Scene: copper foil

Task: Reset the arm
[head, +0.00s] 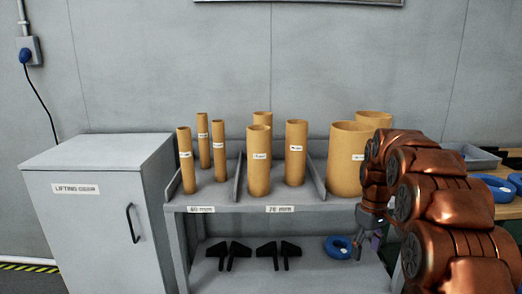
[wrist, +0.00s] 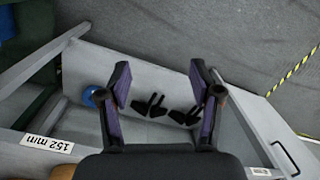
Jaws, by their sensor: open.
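My gripper (head: 370,238) hangs at the end of my copper-coloured arm, in front of the right part of a grey shelf rack (head: 240,204). In the wrist view my gripper (wrist: 163,88) has its two purple-lined fingers wide apart with nothing between them. Beyond the fingers, the lower shelf shows with black clamp-like pieces (wrist: 150,106). My arm hides part of the rack's right end and the area behind it.
Several tan tubes (head: 258,160) stand on the top shelf. A blue ring (head: 338,247) lies on the lower shelf near my gripper. A grey cabinet (head: 95,215) stands left. A grey tray (head: 472,156) and blue rings (head: 495,188) are on a table behind my arm.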

